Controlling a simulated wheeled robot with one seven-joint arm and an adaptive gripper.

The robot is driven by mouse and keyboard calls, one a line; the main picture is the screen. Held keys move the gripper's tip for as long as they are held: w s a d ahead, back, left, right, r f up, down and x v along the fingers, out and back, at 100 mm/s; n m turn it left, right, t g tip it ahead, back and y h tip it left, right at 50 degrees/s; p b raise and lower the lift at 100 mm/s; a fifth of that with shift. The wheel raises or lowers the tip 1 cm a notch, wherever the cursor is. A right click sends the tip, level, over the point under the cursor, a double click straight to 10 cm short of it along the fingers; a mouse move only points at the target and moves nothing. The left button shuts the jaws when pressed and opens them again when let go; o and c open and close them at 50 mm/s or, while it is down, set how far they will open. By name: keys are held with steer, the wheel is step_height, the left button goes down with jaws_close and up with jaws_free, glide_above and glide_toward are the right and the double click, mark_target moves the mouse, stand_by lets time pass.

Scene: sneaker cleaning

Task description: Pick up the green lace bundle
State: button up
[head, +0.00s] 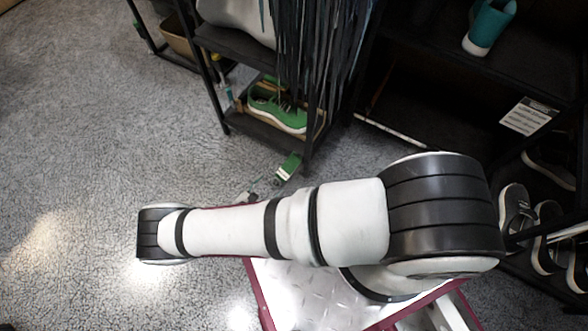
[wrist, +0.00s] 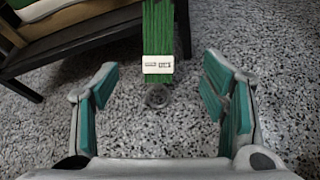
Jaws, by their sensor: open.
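The green lace bundle (wrist: 158,28) with a white label band (wrist: 158,64) shows at the top middle of the wrist view. In the head view the green bundle (head: 288,168) is beside the foot of the shelf rack, beyond my arm. My gripper (wrist: 160,108) is open, with teal pads on both fingers. The bundle's label end lies between the two fingers in the picture, toward their far ends, and does not touch either. My gripper is mostly hidden behind my arm in the head view.
A dark shelf rack (head: 262,130) stands close to the bundle, with a green sneaker (head: 280,108) on its low shelf. Its edge and leg show at the upper left of the wrist view. More shoes (head: 516,208) are at the right. The speckled floor (head: 80,130) at left is clear.

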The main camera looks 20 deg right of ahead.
mark_target(288, 167)
steer(key=b+x, duration=0.2)
steer(key=x, duration=0.6)
steer(key=shift+r+b+x, duration=0.1)
steer(key=shift+b+x, duration=0.6)
steer(key=shift+x, duration=0.7)
steer(key=shift+r+b+x, duration=0.15)
steer(key=shift+b+x, duration=0.5)
steer(key=shift+x, duration=0.75)
steer(key=shift+w, duration=0.2)
steer(key=shift+c, duration=0.3)
steer(key=c, duration=1.2)
steer(key=shift+d+r+p+v, duration=0.25)
steer(key=shift+p+v, duration=0.7)
steer(key=shift+v, duration=1.75)
steer(key=shift+r+p+v, duration=0.4)
steer(key=shift+p+v, duration=0.55)
steer(key=shift+v, duration=1.7)
steer(key=shift+d+r+p+v, duration=0.25)
steer(key=shift+p+v, duration=0.7)
steer(key=shift+v, duration=1.75)
